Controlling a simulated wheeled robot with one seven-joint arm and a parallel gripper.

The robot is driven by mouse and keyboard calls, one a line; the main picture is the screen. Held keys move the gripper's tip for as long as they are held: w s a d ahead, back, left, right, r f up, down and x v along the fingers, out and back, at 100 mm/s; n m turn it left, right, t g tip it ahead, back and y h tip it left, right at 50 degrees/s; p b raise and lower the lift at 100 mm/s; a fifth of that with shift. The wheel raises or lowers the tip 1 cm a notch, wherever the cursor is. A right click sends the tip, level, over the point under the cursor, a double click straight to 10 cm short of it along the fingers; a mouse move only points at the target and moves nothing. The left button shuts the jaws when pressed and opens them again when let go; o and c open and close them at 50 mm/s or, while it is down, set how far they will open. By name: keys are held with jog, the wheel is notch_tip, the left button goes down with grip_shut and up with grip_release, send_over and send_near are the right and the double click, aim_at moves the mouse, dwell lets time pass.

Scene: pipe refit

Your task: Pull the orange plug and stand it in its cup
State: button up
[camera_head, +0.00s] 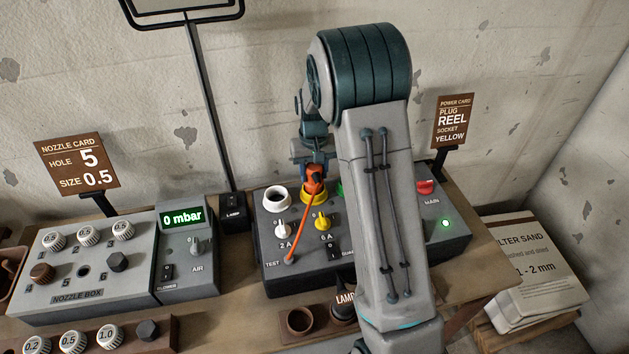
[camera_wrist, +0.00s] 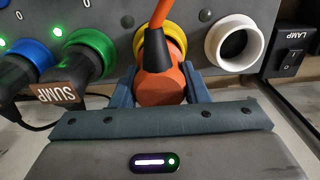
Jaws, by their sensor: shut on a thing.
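The orange plug (camera_head: 314,181) is at the yellow-ringed socket (camera_head: 322,198) on the grey power box. Its orange cord (camera_head: 303,222) runs down to the TEST point. My gripper (camera_head: 313,166) is shut on the plug. In the wrist view, the two fingers of my gripper (camera_wrist: 160,92) are on either side of the plug's orange body (camera_wrist: 160,84), and the yellow ring (camera_wrist: 140,38) shows behind it. I cannot tell how deep the plug sits. An empty brown cup (camera_head: 299,321) stands in front of the power box, beside a black LAMP plug (camera_head: 345,302).
An empty white socket (camera_head: 276,197) is beside the yellow one. A green socket (camera_wrist: 92,48) with the SUMP plug (camera_wrist: 72,70) and a blue socket are on the other side. The nozzle box (camera_head: 95,268) stands left. My arm hides part of the power box.

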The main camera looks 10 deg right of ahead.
aim_at(313, 164)
jog(key=shift+r+p, duration=0.85)
jog(key=shift+r, duration=0.7)
